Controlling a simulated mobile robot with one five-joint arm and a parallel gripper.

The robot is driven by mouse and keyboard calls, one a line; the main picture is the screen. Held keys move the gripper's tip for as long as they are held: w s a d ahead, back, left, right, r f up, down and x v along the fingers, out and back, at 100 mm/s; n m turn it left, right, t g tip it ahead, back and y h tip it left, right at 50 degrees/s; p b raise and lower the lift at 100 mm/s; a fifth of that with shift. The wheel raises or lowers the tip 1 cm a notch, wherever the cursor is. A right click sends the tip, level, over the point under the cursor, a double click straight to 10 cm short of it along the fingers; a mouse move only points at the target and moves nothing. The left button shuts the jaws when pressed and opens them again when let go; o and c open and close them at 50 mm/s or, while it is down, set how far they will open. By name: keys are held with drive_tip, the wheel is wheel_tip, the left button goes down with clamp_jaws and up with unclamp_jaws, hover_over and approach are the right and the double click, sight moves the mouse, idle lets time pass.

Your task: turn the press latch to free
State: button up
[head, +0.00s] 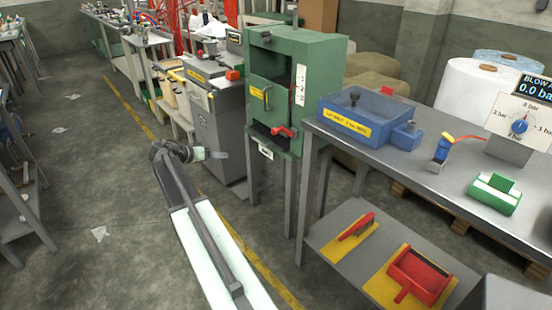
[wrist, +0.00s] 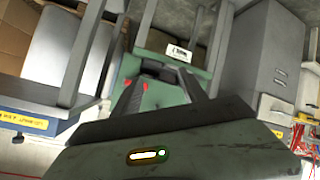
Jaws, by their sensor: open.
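The green press (head: 300,60) stands in the middle of the head view. Its red latch (head: 284,132) lies roughly level across the lower front, under the door with a yellow handle (head: 259,93). My gripper (head: 222,155) is open and empty, left of the press front and apart from the latch. In the wrist view, which appears upside down, the press's green front (wrist: 160,97) shows between my open fingers (wrist: 160,80). Red latch parts (wrist: 145,86) show beside the left finger, which partly hides them.
A grey cabinet (head: 215,125) stands left of the press. At right is a metal table (head: 440,165) with a blue box (head: 355,115) and a green block (head: 495,193). Its lower shelf holds red tools on yellow mats.

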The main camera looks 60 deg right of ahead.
drive_tip(key=s+d+f+m+g+h+b, duration=0.1)
drive_tip(key=d+f+m+h+b, duration=0.15)
drive_tip(key=d, duration=0.55)
drive_tip(key=s+d+f+m+g+h+b, duration=0.1)
drive_tip(key=s+d+b, duration=0.1)
drive_tip(key=d+b, duration=0.35)
drive_tip(key=m+g+h+b, duration=0.1)
drive_tip(key=m+g+h, duration=0.1)
drive_tip(key=m, duration=0.1)
approach(273, 133)
drive_tip(key=x, duration=0.4)
drive_tip(key=shift+n, duration=0.25)
drive_tip(key=x, duration=0.7)
drive_tip(key=shift+w+d, duration=0.1)
drive_tip(key=shift+d, duration=0.15)
clamp_jaws()
